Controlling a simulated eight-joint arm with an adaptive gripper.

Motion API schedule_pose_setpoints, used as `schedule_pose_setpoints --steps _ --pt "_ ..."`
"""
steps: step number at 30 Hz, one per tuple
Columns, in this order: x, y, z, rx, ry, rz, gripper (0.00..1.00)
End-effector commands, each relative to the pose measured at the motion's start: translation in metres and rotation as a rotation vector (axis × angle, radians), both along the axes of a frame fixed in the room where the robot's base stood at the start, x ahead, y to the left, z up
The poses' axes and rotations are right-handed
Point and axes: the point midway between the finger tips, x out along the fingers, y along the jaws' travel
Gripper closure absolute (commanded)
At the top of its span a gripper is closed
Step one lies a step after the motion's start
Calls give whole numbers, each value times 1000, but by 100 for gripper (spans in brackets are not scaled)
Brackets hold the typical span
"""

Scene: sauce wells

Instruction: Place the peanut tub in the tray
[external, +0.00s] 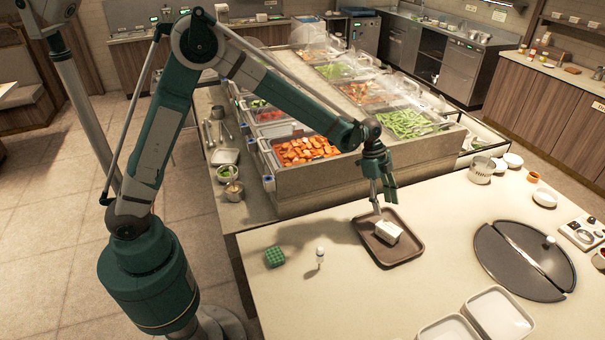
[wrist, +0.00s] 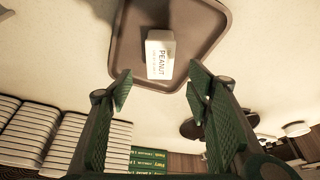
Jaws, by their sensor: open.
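The white peanut tub (external: 388,231) rests on the brown tray (external: 405,255), a little above its middle in the external view. In the wrist view the tub (wrist: 158,56) shows its "PEANUT" label and lies inside the rim of the tray (wrist: 205,28). My gripper (external: 383,201) hangs over the tray, above and slightly left of the tub. In the wrist view the two green fingers of my gripper (wrist: 160,92) are spread apart, with nothing between them. The tub is beyond the fingertips and looks clear of them.
A green block (external: 275,256) and a small white-topped bottle (external: 320,255) stand left of the tray. White containers (external: 497,313) sit at the front. The salad counter (external: 320,180) rises behind the tray.

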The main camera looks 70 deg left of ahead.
Motion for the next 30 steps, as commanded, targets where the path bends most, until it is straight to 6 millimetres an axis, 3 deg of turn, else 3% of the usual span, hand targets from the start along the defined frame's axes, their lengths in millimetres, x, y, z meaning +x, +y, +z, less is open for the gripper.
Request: schedule_pose_setpoints --steps 11,30 --pt "-28 8 39 11 -3 86 50" --pt "-123 35 133 29 -25 355 50"
